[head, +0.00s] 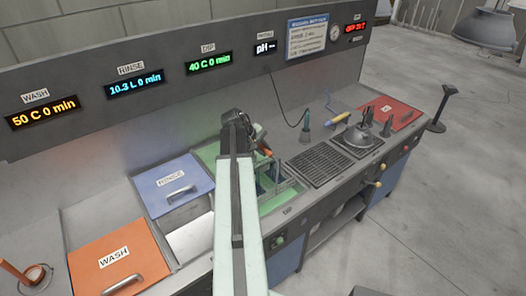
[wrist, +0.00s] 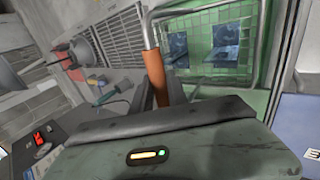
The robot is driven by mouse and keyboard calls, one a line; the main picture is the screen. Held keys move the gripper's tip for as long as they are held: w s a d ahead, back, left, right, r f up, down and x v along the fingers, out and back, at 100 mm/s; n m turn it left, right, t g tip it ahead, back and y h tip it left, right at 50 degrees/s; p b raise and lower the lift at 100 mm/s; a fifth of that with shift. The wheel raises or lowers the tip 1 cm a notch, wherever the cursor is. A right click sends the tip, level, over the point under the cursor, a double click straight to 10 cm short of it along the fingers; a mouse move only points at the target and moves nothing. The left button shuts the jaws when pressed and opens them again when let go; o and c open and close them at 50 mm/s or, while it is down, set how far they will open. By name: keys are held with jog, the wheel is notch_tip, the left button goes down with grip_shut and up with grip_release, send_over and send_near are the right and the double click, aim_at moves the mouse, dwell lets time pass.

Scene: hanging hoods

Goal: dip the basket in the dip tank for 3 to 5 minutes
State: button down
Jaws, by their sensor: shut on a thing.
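The wire basket (head: 283,187) hangs at the green dip tank (head: 282,202) in the head view, partly behind my arm. In the wrist view the basket's wire rim (wrist: 254,60) lies over the green tank, with blue pieces (wrist: 178,48) seen through the mesh. My gripper (head: 265,150) is above the tank and shut on the basket's orange handle (wrist: 158,82). How deep the basket sits is not clear. The DIP display (head: 208,63) reads 40 C 0 min.
Left of the tank are the blue RINSE lid (head: 168,184) and the orange WASH lid (head: 115,262), both down. A display panel runs behind the bench.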

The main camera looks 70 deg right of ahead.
aim_at(264, 184)
jog(key=shift+f+b, duration=10.45)
jog(key=shift+f, duration=0.15)
jog(key=shift+r, duration=0.1)
notch_tip(264, 184, up, 23)
jog(key=p, duration=2.3)
jog(key=shift+f, duration=0.3)
